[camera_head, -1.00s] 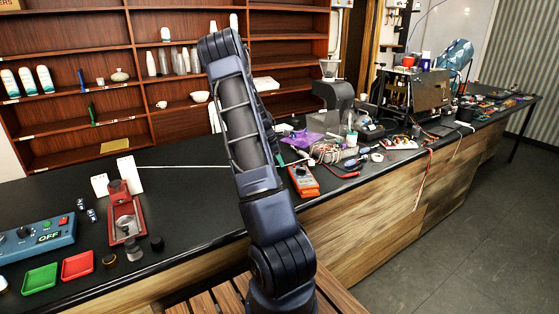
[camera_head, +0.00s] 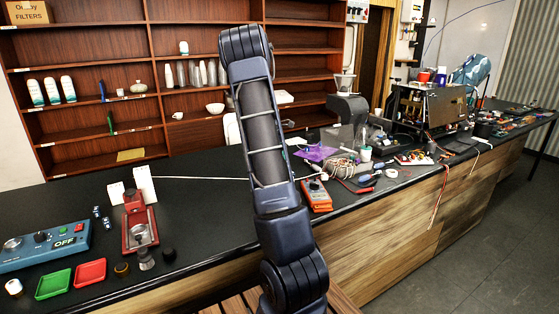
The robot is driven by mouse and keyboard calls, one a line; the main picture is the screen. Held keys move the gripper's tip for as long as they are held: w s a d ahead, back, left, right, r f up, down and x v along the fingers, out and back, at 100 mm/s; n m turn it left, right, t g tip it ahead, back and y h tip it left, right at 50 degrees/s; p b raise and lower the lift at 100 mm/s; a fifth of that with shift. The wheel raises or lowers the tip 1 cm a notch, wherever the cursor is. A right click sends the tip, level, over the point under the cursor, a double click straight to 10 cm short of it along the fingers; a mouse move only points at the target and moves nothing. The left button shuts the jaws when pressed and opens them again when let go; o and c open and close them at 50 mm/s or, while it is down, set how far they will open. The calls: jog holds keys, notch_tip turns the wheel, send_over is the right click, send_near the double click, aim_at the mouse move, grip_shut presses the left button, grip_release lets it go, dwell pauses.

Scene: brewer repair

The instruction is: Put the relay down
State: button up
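My arm rises through the middle of the head view, in front of the counter (camera_head: 215,215). My gripper does not show; the visible arm links hide what is behind them. I cannot make out the relay among the small parts on the counter, and I cannot see whether I hold it.
A blue control box (camera_head: 45,245) reading OFF and a red stand (camera_head: 139,230) are at left. An orange meter (camera_head: 316,195), a grinder (camera_head: 345,112) and an opened machine (camera_head: 430,105) stand to the right. The counter between the red stand and my arm is mostly clear.

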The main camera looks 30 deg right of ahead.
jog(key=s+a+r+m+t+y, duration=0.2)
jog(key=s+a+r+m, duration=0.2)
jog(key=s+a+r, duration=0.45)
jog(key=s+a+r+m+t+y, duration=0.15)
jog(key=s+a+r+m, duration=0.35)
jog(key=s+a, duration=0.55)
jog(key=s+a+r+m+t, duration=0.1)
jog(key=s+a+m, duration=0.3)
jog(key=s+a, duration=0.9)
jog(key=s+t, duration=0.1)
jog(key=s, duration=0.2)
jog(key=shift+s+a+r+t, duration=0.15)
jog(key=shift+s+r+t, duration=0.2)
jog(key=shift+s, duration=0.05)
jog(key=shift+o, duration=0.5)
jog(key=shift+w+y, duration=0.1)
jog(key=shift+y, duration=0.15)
